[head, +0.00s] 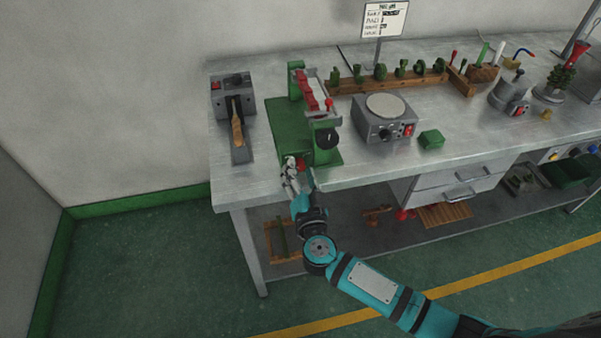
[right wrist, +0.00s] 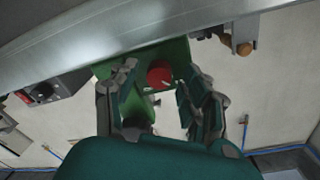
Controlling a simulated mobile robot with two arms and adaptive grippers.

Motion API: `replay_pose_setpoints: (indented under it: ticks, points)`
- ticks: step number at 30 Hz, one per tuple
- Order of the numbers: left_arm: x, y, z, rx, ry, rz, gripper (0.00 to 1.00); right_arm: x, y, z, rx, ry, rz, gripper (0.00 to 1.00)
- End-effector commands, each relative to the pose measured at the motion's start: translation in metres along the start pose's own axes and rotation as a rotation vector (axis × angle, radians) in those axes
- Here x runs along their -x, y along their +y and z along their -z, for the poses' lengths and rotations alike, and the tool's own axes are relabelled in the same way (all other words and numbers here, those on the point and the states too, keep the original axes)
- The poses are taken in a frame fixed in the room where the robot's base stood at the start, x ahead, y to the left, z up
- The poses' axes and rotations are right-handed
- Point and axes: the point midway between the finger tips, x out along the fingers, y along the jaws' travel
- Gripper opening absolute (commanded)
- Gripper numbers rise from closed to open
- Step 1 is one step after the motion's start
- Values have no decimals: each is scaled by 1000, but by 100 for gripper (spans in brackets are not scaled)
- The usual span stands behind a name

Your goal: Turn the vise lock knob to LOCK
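The green vise-like machine (head: 290,122) stands near the left end of the bench, with red clamp parts on top and a black round handle (head: 328,138) at its front. A red knob (head: 301,163) sits low at its front, partly hidden by my right gripper (head: 290,166). In the right wrist view the red knob (right wrist: 160,75) shows between the two spread fingers of my right gripper (right wrist: 160,82), with gaps on both sides. The gripper is open; whether it touches the knob I cannot tell. Its lock marking is not readable. My left gripper is out of view.
A grey device with a wooden handle (head: 237,132) stands left of the machine. A hot plate (head: 385,118) and a green block (head: 431,139) stand to its right. The metal bench (head: 340,178) has its front edge just under my right gripper. Drawers (head: 455,185) hang below.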

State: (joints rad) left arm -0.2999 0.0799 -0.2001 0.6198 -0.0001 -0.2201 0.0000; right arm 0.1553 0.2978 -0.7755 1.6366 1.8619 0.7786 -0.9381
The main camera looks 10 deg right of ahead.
Motion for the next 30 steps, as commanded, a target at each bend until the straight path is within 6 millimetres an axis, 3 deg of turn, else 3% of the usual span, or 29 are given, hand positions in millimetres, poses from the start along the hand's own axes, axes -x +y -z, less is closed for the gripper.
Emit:
replay_pose_setpoints:
  ticks: [1, 10, 20, 30]
  points:
    - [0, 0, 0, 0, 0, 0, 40, 0, 0, 0, 0, 0, 0, 38]
    - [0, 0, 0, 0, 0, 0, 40, 0, 0, 0, 1, 0, 0, 0]
    - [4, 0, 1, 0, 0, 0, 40, 1, 0, 1, -39, -1, -4, 0]
    - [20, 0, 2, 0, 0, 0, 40, 1, -2, 2, -263, -14, -12, 0]
